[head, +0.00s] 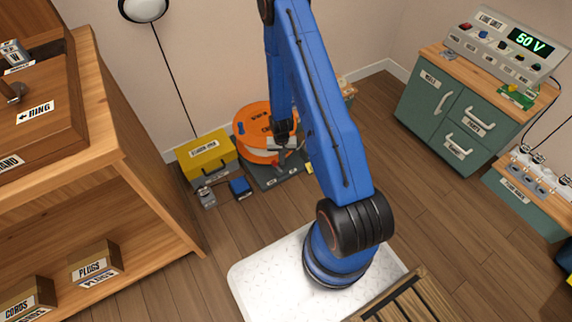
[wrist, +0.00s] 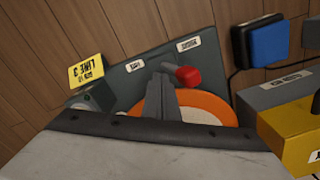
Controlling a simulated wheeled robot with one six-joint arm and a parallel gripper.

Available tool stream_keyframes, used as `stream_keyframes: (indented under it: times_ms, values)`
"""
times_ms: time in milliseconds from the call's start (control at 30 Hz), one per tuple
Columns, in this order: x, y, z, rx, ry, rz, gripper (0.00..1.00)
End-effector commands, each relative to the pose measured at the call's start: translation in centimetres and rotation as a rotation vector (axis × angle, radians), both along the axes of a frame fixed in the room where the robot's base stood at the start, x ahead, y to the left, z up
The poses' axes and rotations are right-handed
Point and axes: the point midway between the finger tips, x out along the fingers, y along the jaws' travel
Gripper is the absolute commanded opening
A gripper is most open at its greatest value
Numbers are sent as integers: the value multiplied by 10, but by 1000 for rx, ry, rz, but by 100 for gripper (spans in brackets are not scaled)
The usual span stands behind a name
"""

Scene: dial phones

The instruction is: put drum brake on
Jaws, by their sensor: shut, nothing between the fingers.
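The orange cable drum (head: 255,118) stands on a dark grey base plate (head: 268,181) by the back wall. My gripper (head: 283,138) is in front of the drum in the head view. In the wrist view a red knob (wrist: 189,75) on a dark lever shows just beside my gripper (wrist: 162,88), which is shut and empty. I cannot tell whether the fingers touch the lever. The orange rim (wrist: 220,106) shows behind it. Two small labels are on the plate (wrist: 140,68), too small to read surely. My arm hides part of the drum in the head view.
A yellow tag reading LINE 3 (wrist: 87,74) shows in the wrist view. A wooden shelf (head: 150,180) stands left, a green cabinet (head: 445,115) right.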

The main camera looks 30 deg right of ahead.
Motion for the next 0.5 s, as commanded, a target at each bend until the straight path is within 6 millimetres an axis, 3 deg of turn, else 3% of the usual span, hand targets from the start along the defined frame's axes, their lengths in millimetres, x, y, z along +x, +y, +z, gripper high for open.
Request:
stream_keyframes:
  times_ms: [500]
  values:
    - [1,-10,43,-1,-3,0,0]
